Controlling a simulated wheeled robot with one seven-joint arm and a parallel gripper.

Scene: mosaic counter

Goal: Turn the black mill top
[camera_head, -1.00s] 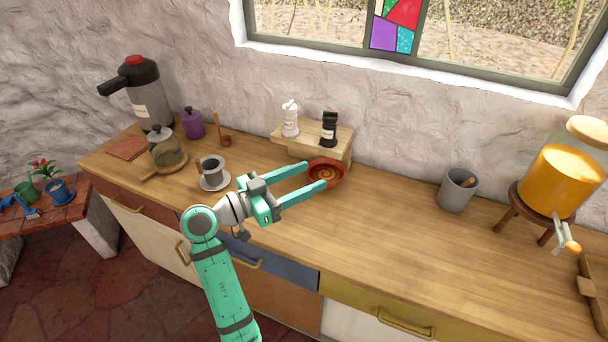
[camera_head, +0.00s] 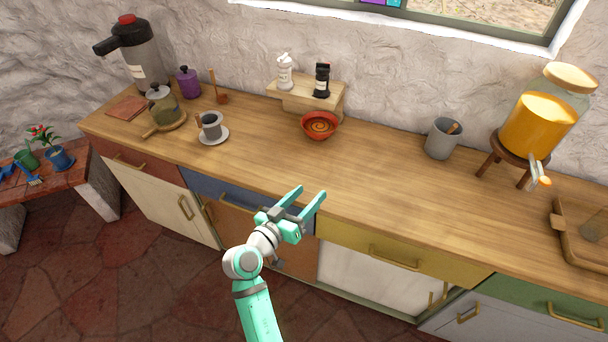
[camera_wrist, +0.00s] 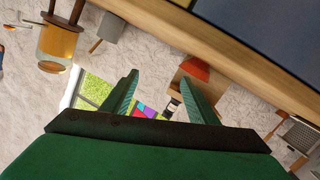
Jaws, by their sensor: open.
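The black mill (camera_head: 322,80) stands upright on a small wooden riser (camera_head: 311,104) against the wall, with a white label on its body. A white mill (camera_head: 285,72) stands to its left on the same riser. My gripper (camera_head: 309,194) is open and empty, low at the counter's front edge, well apart from the mills. In the wrist view, my two green fingers (camera_wrist: 160,88) are spread, and the black mill (camera_wrist: 172,107) shows small between them, partly hidden by the right finger.
A red bowl (camera_head: 320,126) sits on the counter in front of the riser, between my gripper and the mills. A cup on a saucer (camera_head: 214,135) is to the left. A grey cup (camera_head: 443,139) and a juice dispenser (camera_head: 540,125) are to the right. The middle front counter is clear.

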